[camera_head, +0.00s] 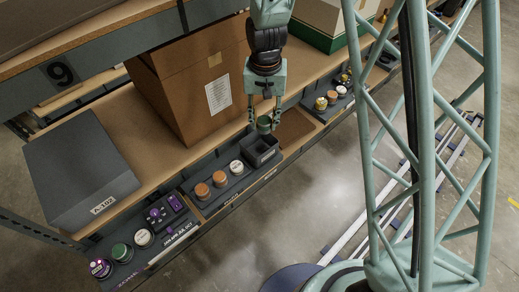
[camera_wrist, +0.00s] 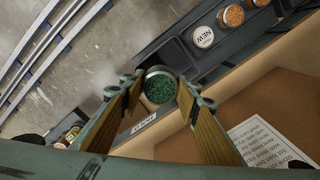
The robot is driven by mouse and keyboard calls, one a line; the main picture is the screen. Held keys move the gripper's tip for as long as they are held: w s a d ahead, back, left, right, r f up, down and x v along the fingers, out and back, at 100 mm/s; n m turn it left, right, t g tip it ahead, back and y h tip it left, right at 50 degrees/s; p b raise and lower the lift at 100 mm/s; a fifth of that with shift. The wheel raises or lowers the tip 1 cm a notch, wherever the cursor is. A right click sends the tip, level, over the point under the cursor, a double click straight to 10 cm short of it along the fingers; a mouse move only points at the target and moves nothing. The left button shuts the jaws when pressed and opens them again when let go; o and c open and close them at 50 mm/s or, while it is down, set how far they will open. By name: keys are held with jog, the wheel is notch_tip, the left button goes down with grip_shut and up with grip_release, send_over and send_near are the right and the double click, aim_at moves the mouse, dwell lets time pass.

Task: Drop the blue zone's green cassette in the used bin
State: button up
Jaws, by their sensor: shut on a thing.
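A round cassette with green granules (camera_wrist: 160,85) sits between the fingertips of my gripper (camera_wrist: 160,92) in the wrist view. My gripper (camera_head: 264,119) is shut on this green cassette (camera_head: 264,125) in the head view and holds it above the shelf's front edge. A small dark open bin (camera_head: 261,153) stands just below and in front of it, at the right end of a dark tray. The cassette appears raised above the bin, not inside it. In the wrist view the cassette and fingers partly hide the bin. I cannot read the bin's label.
The tray (camera_head: 213,205) also bears a white-capped cassette (camera_head: 237,167) and orange ones (camera_head: 202,190). A purple-marked tray at left has another green cassette (camera_head: 122,252). A large cardboard box (camera_head: 190,85) stands behind my gripper. A grey box (camera_head: 80,165) stands left.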

jog(key=shift+f+b, duration=1)
jog(key=shift+f, duration=1.1)
jog(key=o, duration=1)
jog(key=shift+c, duration=0.2)
jog(key=shift+r, duration=0.15)
jog(key=shift+r, duration=5.85)
